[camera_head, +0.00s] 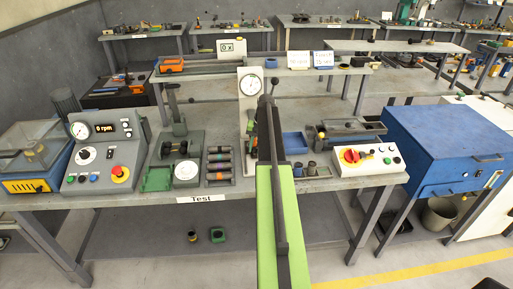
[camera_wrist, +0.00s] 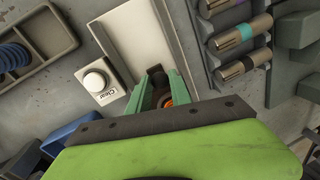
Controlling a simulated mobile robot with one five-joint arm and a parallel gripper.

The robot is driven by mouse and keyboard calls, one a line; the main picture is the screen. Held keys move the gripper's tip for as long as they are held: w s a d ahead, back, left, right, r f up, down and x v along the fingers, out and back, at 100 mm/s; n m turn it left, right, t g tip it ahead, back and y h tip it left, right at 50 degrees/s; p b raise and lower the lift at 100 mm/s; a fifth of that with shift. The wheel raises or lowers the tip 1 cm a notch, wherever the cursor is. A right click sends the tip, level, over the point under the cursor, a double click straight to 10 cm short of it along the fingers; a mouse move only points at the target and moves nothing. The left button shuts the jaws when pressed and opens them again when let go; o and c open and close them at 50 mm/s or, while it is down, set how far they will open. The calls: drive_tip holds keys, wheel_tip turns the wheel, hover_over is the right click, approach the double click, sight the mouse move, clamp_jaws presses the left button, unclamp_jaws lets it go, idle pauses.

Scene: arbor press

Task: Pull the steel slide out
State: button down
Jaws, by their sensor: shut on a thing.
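In the wrist view my gripper (camera_wrist: 161,78) points at the foot of a pale upright panel (camera_wrist: 137,40). Its two green fingers are shut on a small dark part, which I take to be the steel slide (camera_wrist: 156,73); little of it shows. An orange and dark round detail lies lower between the fingers. In the head view a pale stand (camera_head: 246,115) with a round dial stands at the middle of the bench.
A rack of banded cylinders (camera_wrist: 236,35) is close on the right in the wrist view. A white Clear button (camera_wrist: 95,81) and a tray with a blue coil (camera_wrist: 14,55) are on the left. In the head view, a control box (camera_head: 366,160) stands right and a blue cabinet (camera_head: 445,135) beyond.

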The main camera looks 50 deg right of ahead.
drive_tip(key=shift+s, duration=0.15)
drive_tip(key=s+a, duration=0.2)
drive_tip(key=s, duration=0.1)
drive_tip(key=s+a, duration=0.6)
drive_tip(key=shift+s, duration=0.15)
drive_tip(key=shift+d, duration=0.1)
drive_tip(key=c, duration=1.2)
unclamp_jaws()
